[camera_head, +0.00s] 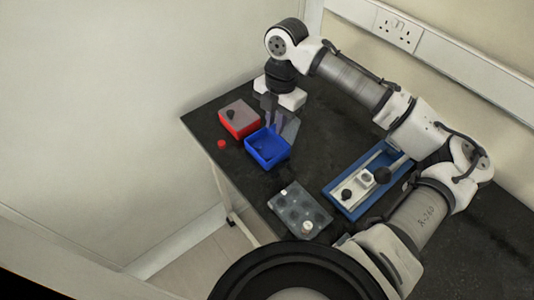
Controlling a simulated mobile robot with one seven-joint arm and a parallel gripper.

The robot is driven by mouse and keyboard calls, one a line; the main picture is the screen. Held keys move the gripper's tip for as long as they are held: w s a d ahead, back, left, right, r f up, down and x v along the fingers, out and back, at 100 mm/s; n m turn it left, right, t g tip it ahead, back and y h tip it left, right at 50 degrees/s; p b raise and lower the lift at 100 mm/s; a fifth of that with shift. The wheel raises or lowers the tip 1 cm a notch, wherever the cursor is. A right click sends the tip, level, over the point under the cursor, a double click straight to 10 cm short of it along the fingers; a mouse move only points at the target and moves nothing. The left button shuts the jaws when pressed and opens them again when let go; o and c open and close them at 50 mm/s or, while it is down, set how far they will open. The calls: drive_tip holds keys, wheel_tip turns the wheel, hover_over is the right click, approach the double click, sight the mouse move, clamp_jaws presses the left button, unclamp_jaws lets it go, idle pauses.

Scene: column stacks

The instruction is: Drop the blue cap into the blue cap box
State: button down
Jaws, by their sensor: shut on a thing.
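The open blue cap box (283,161) stands on the dark table near its left edge. My gripper (272,126) points down at the back edge of this box, its fingertips over or just inside the rim; I cannot tell which. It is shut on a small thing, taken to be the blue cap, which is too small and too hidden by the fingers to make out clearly.
A red box (240,128) with a grey top and dark knob stands left of the blue box. A small red cap (222,143) lies before it. A grey plate with wells (290,198) and a blue tray (341,201) holding a white device lie nearer and right.

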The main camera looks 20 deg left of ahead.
drive_tip(key=shift+f, duration=0.15)
drive_tip(key=c, duration=1.3)
unclamp_jaws()
drive_tip(key=r, duration=0.4)
drive_tip(key=w+r+b, duration=0.1)
drive_tip(key=r, duration=0.8)
drive_tip(key=shift+w+d+r, duration=0.3)
drive_tip(key=shift+r, duration=0.1)
drive_tip(key=shift+s+f, duration=0.1)
